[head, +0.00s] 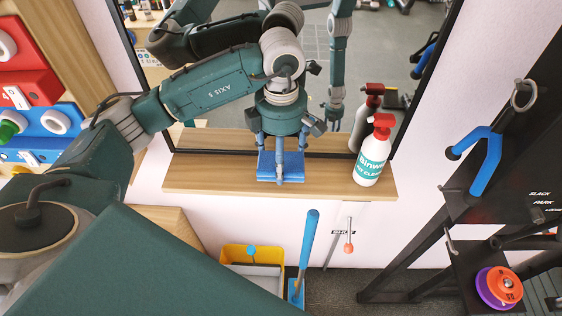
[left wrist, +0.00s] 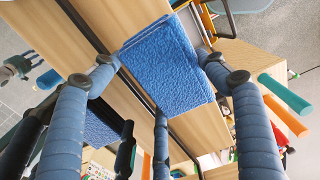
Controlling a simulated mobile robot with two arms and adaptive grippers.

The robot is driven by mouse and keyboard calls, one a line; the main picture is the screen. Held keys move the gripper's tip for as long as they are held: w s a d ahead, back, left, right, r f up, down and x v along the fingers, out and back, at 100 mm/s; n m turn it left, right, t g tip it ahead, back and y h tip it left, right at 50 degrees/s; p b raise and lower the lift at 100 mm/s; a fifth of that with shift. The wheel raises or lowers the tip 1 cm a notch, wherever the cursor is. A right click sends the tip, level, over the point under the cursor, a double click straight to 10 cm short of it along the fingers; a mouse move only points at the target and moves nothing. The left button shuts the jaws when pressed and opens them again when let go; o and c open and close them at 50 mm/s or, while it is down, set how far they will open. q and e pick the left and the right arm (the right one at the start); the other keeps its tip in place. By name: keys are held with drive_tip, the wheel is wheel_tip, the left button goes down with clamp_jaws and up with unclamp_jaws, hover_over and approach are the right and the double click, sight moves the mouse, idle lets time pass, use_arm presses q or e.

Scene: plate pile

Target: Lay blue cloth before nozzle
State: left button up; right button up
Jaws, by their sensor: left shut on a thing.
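The blue cloth (head: 268,167) is a flat folded square at the wooden ledge (head: 220,178) below the mirror. My left gripper (head: 280,178) points down at it, its fingers around the cloth and shut on it. The left wrist view shows the textured cloth (left wrist: 172,62) between the fingers over the wood. I cannot tell whether the cloth touches the ledge. A white spray bottle (head: 371,163) with a teal label and red nozzle head (head: 383,122) stands upright on the ledge, right of the cloth and apart from it. My right gripper is not in view.
A large mirror (head: 330,60) rises behind the ledge and reflects my arm and the bottle. Bare ledge lies between cloth and bottle. Below are a yellow bin (head: 240,256) and a blue-handled tool (head: 308,245). A dark rack (head: 470,170) stands at right.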

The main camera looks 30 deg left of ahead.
use_arm(q)
wheel_tip(320, 180, down, 3)
drive_tip(key=shift+f+p, duration=0.1)
drive_tip(key=shift+p, duration=0.9)
drive_tip(key=shift+w+f, duration=0.15)
drive_tip(key=shift+f, duration=0.25)
drive_tip(key=shift+f, duration=0.1)
drive_tip(key=shift+f, duration=0.15)
drive_tip(key=o, duration=1.1)
drive_tip(key=shift+o, duration=0.2)
